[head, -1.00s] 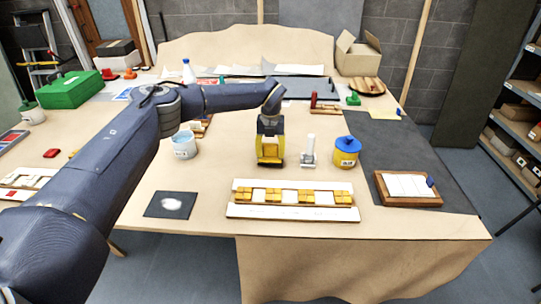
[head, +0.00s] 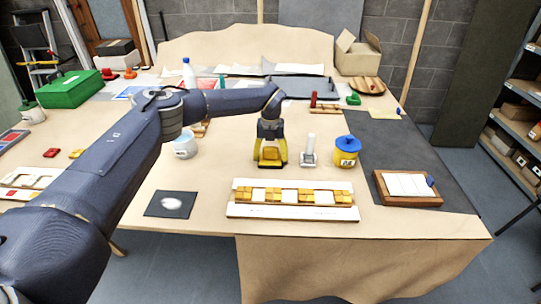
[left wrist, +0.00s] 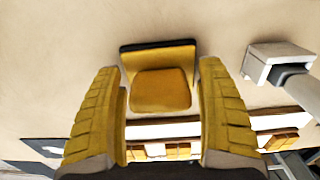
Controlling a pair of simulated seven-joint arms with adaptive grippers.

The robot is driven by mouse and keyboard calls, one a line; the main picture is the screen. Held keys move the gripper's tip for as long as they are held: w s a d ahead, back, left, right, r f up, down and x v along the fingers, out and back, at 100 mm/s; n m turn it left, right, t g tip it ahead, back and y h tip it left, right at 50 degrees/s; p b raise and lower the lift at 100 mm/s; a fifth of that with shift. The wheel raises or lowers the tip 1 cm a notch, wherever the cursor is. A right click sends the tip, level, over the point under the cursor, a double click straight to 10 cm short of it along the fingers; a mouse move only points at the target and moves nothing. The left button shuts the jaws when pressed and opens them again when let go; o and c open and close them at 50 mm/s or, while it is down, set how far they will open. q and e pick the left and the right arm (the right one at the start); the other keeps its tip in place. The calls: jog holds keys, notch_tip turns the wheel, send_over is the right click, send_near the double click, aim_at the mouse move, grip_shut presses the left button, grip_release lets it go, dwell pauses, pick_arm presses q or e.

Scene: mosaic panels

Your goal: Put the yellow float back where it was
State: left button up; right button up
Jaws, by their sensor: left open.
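The yellow float (head: 270,157) rests on the table, with a yellow top pad and a dark edge. In the left wrist view the yellow float (left wrist: 160,88) lies between and beyond the fingers, with gaps on both sides. My left gripper (head: 270,152) is over it, open, its yellow ribbed fingers spread and holding nothing. In the left wrist view the open left gripper (left wrist: 162,115) frames it. My right gripper is in neither view.
A white-railed mosaic panel (head: 292,211) lies in front. A pale cup (head: 184,146) is to the left.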

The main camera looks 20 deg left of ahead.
aim_at(270, 148)
pick_arm(q)
notch_tip(270, 148, up, 12)
jog(key=shift+r, duration=0.15)
dwell(0.5)
